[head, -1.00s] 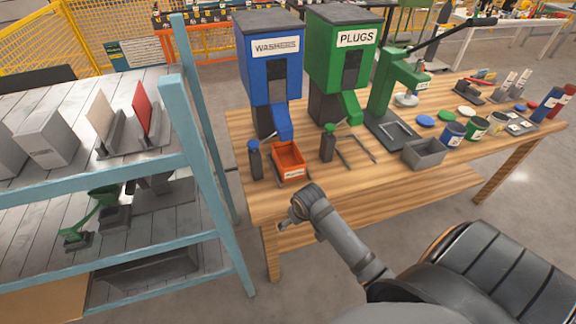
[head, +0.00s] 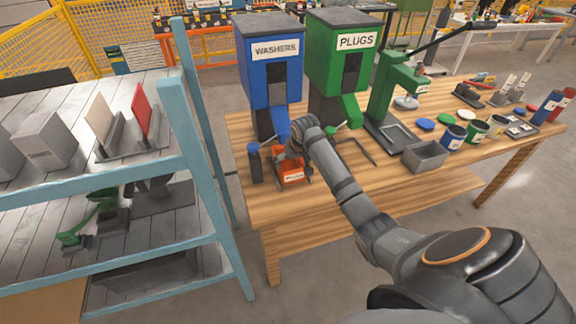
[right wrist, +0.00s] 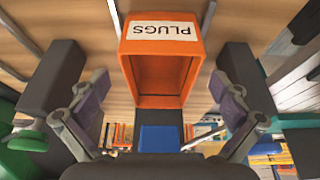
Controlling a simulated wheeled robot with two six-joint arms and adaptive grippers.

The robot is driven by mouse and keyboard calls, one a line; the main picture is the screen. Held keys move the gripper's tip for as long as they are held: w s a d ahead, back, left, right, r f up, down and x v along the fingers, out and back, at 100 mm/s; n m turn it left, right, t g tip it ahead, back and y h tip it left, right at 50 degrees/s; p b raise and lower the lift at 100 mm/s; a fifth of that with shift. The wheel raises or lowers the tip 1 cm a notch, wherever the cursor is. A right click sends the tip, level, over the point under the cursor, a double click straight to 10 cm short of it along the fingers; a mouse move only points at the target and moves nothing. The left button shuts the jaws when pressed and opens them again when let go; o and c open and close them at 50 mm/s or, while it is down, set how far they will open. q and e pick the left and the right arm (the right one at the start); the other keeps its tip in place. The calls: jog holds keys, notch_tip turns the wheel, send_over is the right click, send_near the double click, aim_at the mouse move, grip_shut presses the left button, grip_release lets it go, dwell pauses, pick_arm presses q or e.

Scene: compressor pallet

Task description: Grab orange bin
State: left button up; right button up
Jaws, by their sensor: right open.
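The orange bin (head: 292,180) sits on the wooden table under the blue washers dispenser (head: 271,75). Its front label reads PLUGS in the right wrist view, where the bin (right wrist: 160,75) appears upside down, empty inside. My right gripper (head: 296,150) is over the bin in the head view and hides part of it. In the right wrist view the right gripper (right wrist: 160,100) is open, with one finger to each side of the bin and gaps between them. I cannot tell whether any finger touches it. My left gripper is not in view.
The green plugs dispenser (head: 344,62) stands right of the blue one. A small blue-topped post (head: 254,162) is close left of the bin. A grey bin (head: 425,155) and green press (head: 388,100) are farther right. The blue shelf rack (head: 187,150) stands at the left.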

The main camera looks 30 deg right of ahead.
aim_at(290, 169)
jog(key=shift+p+x, duration=0.3)
jog(key=shift+x, duration=3.25)
jog(key=shift+w+a+r, duration=0.1)
jog(key=c, duration=1)
jog(key=shift+r, duration=0.1)
